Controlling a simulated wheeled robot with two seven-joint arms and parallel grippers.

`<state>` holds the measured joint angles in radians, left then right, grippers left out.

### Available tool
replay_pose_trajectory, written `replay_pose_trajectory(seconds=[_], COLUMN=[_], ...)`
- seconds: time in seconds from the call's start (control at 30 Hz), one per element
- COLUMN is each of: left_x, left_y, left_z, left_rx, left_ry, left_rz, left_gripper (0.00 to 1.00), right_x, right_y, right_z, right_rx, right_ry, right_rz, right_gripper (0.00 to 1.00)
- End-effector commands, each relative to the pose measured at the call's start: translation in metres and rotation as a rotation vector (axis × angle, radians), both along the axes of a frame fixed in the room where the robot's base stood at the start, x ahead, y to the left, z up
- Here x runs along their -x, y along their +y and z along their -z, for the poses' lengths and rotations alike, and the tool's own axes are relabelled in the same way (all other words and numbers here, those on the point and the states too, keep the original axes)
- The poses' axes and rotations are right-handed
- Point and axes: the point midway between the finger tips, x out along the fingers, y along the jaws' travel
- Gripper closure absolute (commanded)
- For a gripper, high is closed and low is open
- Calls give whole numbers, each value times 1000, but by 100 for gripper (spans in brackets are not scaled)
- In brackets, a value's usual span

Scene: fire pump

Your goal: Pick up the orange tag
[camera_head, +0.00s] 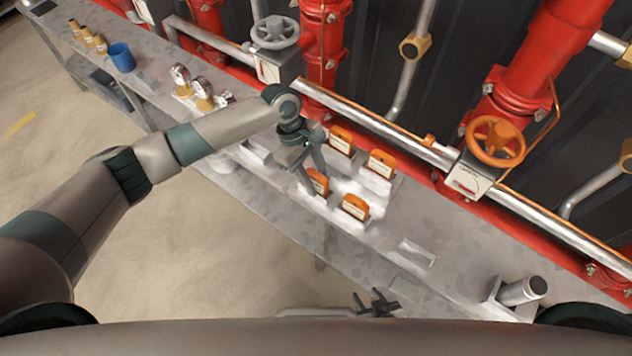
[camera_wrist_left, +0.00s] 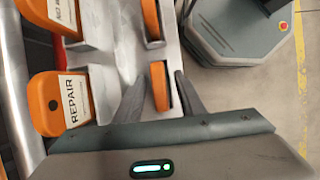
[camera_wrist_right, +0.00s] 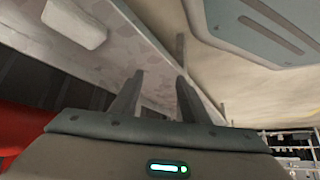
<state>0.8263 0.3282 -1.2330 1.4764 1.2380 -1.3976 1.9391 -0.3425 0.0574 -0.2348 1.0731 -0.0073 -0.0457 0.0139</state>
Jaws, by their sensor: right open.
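Several orange tags with white labels stand on the bench in the head view. One orange tag (camera_head: 319,181) is at my left gripper (camera_head: 314,190). In the left wrist view that tag (camera_wrist_left: 159,87) is edge-on between the two fingers of my left gripper (camera_wrist_left: 159,78), with a small gap on each side. Other tags stand at the back left (camera_head: 341,140), back right (camera_head: 382,163) and front right (camera_head: 355,207). A tag reading "REPAIR" (camera_wrist_left: 60,103) shows in the left wrist view. My right gripper (camera_head: 378,303) is open and empty, off the bench's front edge.
Red pipes with a grey valve wheel (camera_head: 275,32) and an orange valve wheel (camera_head: 496,141) run behind the bench. A blue cup (camera_head: 122,57) and gauges (camera_head: 203,92) stand at the left. A grey cylinder in a holder (camera_head: 522,291) is at the right.

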Motion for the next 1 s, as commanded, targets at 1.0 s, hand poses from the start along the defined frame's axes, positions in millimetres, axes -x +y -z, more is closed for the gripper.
replay_pose_trajectory(seconds=[1.0], left_x=[0], left_y=[0], left_z=[-27], left_rx=[1], left_ry=[-1], left_rz=[1], left_gripper=[100], right_x=[3], right_y=[1], right_z=[0], right_rx=[-2], right_ry=[1], right_rz=[1], right_gripper=[58])
